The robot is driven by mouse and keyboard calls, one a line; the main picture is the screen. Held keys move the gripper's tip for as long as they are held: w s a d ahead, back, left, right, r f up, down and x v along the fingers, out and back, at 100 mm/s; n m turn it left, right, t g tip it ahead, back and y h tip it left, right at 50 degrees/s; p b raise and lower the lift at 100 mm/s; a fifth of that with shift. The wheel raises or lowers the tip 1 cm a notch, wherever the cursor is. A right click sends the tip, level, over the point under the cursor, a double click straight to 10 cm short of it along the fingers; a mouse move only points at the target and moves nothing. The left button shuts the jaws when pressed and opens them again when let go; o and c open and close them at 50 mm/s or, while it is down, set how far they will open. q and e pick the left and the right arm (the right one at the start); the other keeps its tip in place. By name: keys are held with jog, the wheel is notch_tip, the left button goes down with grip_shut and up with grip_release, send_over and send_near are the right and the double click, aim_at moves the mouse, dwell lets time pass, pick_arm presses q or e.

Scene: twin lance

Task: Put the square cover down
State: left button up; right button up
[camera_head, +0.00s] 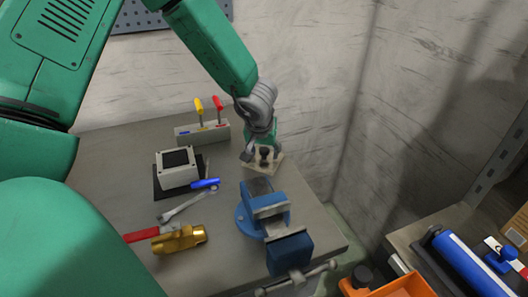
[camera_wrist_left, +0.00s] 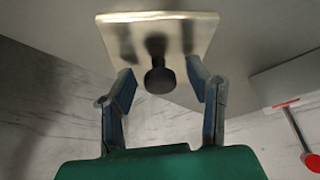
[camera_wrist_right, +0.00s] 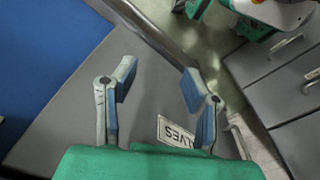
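The square cover (camera_head: 258,166) is a thin beige plate with a black knob. It lies at the back right of the grey table (camera_head: 225,235), near the wall. My left gripper (camera_head: 263,150) is over it. In the left wrist view the cover (camera_wrist_left: 135,32) shows with its knob between the open fingers (camera_wrist_left: 160,80). A gap shows on both sides of the knob. Any contact with the plate cannot be told. My right gripper (camera_wrist_right: 158,85) is open and empty in the right wrist view. It is outside the head view.
A blue vice (camera_head: 265,212) stands just in front of the cover. A light box (camera_head: 176,169) on a dark base, a blue-handled tool (camera_head: 205,184), a wrench (camera_head: 187,206), a brass valve (camera_head: 180,238) and a rack with yellow and red handles (camera_head: 202,133) are to the left.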

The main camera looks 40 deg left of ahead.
aim_at(262, 167)
pick_arm(q)
jog(key=shift+d+r, duration=0.35)
jog(key=shift+d, duration=0.45)
jog(key=shift+d+r, duration=0.1)
jog(key=shift+r, duration=0.2)
jog(key=p+v, duration=0.4)
jog(key=v, duration=0.7)
jog(key=shift+s, duration=0.15)
pick_arm(e)
jog(key=r, duration=0.2)
jog(key=d+r, duration=0.1)
jog(key=r, duration=0.1)
jog(key=shift+d+r, duration=0.1)
jog(key=shift+d, duration=0.05)
pick_arm(q)
jog(key=shift+a+p, duration=0.35)
jog(key=shift+a, duration=0.25)
pick_arm(e)
jog(key=shift+a+r, duration=0.2)
jog(key=shift+a, duration=0.25)
